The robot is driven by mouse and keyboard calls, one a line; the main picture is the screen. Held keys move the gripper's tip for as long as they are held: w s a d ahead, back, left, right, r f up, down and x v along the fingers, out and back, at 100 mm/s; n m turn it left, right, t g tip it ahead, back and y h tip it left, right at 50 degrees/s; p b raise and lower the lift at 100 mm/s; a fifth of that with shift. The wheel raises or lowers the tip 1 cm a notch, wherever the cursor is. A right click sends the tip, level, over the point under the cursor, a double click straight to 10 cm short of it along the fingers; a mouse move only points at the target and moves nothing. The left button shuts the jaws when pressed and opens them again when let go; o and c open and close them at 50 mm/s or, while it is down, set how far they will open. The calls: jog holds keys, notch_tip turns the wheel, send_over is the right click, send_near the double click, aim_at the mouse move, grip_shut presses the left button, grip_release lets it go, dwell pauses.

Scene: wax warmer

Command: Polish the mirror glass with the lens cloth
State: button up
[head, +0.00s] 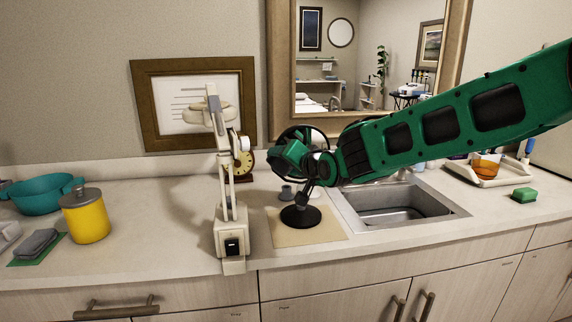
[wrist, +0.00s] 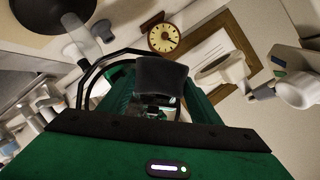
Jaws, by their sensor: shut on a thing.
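The round mirror (head: 328,137) has a thin dark rim and stands on a black round base (head: 300,216) over a beige mat. My gripper (head: 287,156) is in front of the mirror and hides most of its glass. In the wrist view the mirror's dark rim (wrist: 92,66) curves just left of my gripper (wrist: 160,96). My gripper is shut on a dark grey piece (wrist: 161,74), which looks like the lens cloth. In the head view this piece is hidden. Whether it touches the glass cannot be told.
A white jointed lamp (head: 228,185) stands close left of the mirror, with a small clock (head: 243,163) behind it. A sink (head: 400,205) lies right of the mat. A yellow jar (head: 86,216) and folded grey cloth (head: 37,243) are far left. The counter between jar and lamp is clear.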

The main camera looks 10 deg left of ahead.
jog(key=shift+w+d, duration=0.1)
jog(key=shift+w+d, duration=0.2)
jog(key=shift+d, duration=0.5)
jog(key=shift+w+d, duration=0.2)
jog(key=shift+d, duration=0.5)
jog(key=shift+w+d, duration=0.2)
jog(key=shift+d, duration=0.5)
jog(key=shift+d, duration=0.1)
jog(key=shift+w+d, duration=0.2)
jog(key=shift+d, duration=0.5)
jog(key=shift+w+d, duration=0.25)
jog(key=shift+d, duration=0.5)
jog(key=shift+w+d, duration=0.2)
jog(key=shift+d, duration=0.5)
jog(key=d, duration=0.2)
jog(key=w+d, duration=0.1)
jog(key=d, duration=0.1)
jog(key=shift+w+d, duration=0.15)
jog(key=shift+d, duration=0.05)
jog(key=shift+a, duration=0.15)
jog(key=s+a, duration=0.2)
jog(key=a, duration=0.6)
jog(key=shift+s+a, duration=0.3)
jog(key=shift+s, duration=0.1)
